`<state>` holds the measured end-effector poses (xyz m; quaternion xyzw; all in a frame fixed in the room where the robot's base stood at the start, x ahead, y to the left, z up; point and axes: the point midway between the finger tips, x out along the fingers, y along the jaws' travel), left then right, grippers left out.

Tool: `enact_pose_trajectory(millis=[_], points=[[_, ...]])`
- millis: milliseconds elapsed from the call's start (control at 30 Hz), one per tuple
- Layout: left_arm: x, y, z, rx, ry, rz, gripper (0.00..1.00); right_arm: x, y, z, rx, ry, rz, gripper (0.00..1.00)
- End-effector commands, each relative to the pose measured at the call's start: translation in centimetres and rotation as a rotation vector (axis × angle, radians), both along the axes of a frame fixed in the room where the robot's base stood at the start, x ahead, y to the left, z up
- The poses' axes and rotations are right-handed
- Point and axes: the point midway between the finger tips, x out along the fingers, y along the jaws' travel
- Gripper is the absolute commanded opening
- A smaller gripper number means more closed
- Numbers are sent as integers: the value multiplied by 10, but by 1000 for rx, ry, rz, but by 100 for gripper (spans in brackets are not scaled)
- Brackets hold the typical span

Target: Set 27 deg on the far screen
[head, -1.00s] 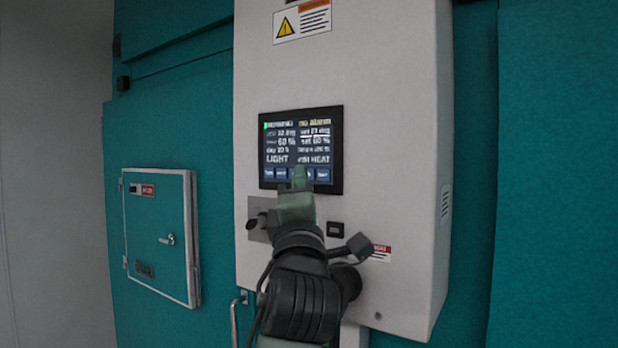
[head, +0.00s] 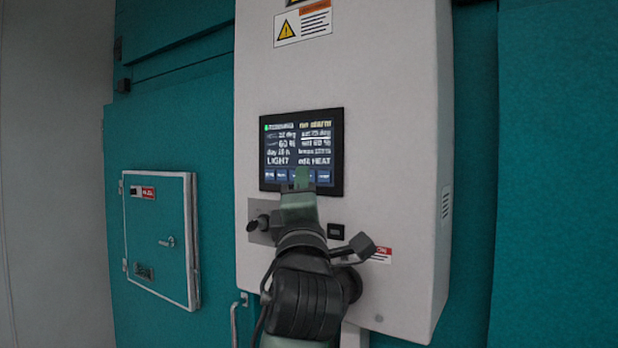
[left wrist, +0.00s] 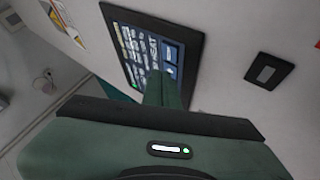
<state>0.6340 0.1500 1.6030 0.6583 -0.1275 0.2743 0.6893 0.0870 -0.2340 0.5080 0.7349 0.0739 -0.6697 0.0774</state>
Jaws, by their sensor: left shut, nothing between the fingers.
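The screen (head: 301,150) is a dark panel with a black frame on a pale grey cabinet. It shows lines of white text, with LIGHT, HEAT and a "deg" set line at upper right; its number is too blurred to read surely. A row of blue buttons (head: 282,175) runs along its bottom. My left gripper (head: 302,174) is shut and empty, its green fingertips in front of the middle of that row, hiding some buttons. In the left wrist view the fingers (left wrist: 163,88) overlap the screen (left wrist: 140,45); I cannot tell whether they touch it. My right gripper is not in view.
The cabinet (head: 390,150) stands out from a teal wall (head: 560,170). A black knob or lever (head: 360,245) sticks out below the screen, close to my arm. A small teal door (head: 158,235) is at the left.

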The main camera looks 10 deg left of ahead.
Motion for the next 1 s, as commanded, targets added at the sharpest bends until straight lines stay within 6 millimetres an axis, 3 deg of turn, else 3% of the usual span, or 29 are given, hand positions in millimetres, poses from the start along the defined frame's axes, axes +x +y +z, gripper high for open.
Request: enact_pose_trajectory(millis=[833,1000], points=[[-15,5,-1,-1,0,-1,0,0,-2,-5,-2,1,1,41],[-27,9,-1,-3,-1,-2,0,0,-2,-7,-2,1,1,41]])
